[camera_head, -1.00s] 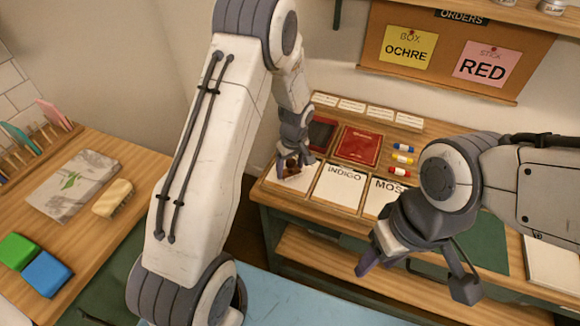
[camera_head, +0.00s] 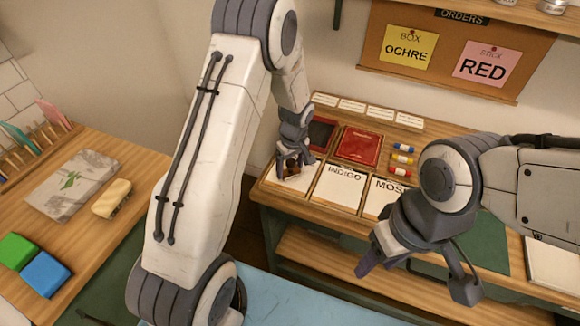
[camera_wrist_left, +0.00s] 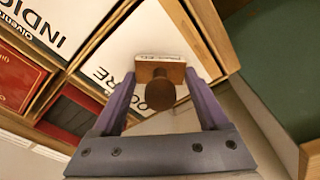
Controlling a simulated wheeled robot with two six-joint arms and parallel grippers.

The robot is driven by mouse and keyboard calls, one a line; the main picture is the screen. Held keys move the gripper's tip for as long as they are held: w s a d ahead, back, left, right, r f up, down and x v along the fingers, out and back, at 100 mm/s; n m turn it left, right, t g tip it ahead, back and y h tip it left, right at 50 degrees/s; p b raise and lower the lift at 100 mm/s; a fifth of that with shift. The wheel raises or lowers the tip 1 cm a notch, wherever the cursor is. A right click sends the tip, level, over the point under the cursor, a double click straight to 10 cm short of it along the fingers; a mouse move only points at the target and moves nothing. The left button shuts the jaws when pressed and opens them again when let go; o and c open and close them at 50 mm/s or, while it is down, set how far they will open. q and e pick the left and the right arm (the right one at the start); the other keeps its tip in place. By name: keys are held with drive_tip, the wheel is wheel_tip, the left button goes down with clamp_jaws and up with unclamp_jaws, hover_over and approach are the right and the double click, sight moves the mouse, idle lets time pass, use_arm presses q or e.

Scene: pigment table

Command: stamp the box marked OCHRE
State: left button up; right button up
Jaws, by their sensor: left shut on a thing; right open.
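My left gripper (camera_head: 294,166) is shut on a wooden-handled stamp (camera_wrist_left: 161,90). It holds the stamp over the leftmost white-topped box (camera_wrist_left: 122,64) at the back table's left end. In the left wrist view the box's printed word ends in "RE"; the stamp and a finger hide part of the top. I cannot tell whether the stamp touches the box. A yellow order card (camera_head: 408,48) reads BOX OCHRE. My right gripper (camera_head: 378,266) is open and empty, in front of the back table.
The INDIGO box (camera_head: 340,186) and a box starting "MOS" (camera_head: 384,200) stand to the right. Behind are a dark pad (camera_head: 321,133), a red case (camera_head: 360,145) and several colored sticks (camera_head: 401,159). A side table (camera_head: 110,225) is at left.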

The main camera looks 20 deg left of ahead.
use_arm(q)
drive_tip(key=shift+s, duration=0.1)
drive_tip(key=shift+r+p, duration=2.35)
drive_tip(key=shift+r, duration=1.1)
